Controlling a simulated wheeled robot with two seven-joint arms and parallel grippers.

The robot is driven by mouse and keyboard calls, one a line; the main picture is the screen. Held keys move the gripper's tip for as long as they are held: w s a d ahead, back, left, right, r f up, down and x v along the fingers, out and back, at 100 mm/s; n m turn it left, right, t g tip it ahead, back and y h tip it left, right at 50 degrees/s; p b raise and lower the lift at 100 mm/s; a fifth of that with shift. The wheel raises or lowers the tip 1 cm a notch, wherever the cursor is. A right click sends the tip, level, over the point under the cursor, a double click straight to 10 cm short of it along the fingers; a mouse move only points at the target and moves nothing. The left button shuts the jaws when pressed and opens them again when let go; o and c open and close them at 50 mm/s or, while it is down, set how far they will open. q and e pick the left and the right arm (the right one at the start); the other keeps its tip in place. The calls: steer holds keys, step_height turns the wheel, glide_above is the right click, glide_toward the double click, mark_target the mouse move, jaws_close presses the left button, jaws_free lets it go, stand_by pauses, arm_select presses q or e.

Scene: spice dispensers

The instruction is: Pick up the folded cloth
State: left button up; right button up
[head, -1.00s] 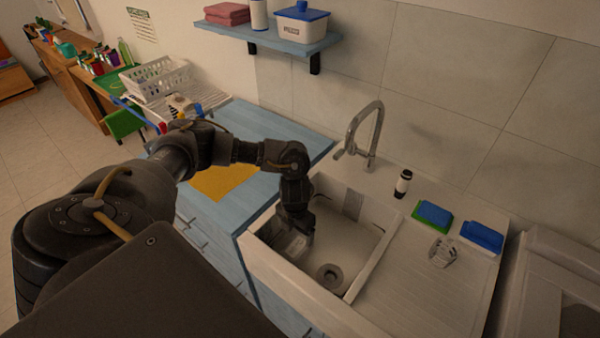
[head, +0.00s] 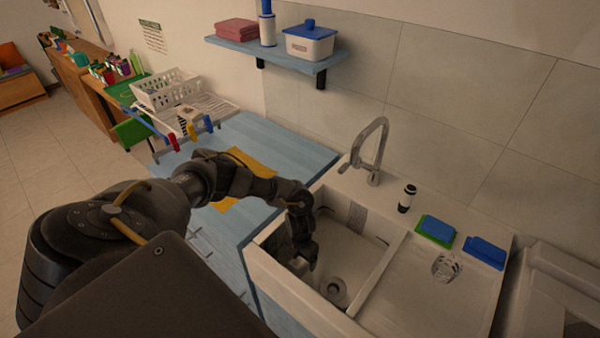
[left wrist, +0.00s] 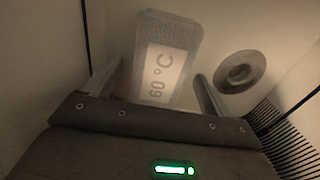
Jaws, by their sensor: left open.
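In the head view my left gripper (head: 304,262) points down into the left part of the sink (head: 262,272) and mostly hides the cloth. My right gripper is not in view.
The sink walls stand close around the gripper. The tap (head: 372,150) rises behind the basin. Pink folded towels (head: 238,29) lie on the shelf; a yellow cloth (head: 250,165) lies on the blue counter.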

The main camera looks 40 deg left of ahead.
arm_select(q)
step_height(320, 180, down, 2)
steer(key=c, duration=1.2)
steer(key=shift+r, duration=0.15)
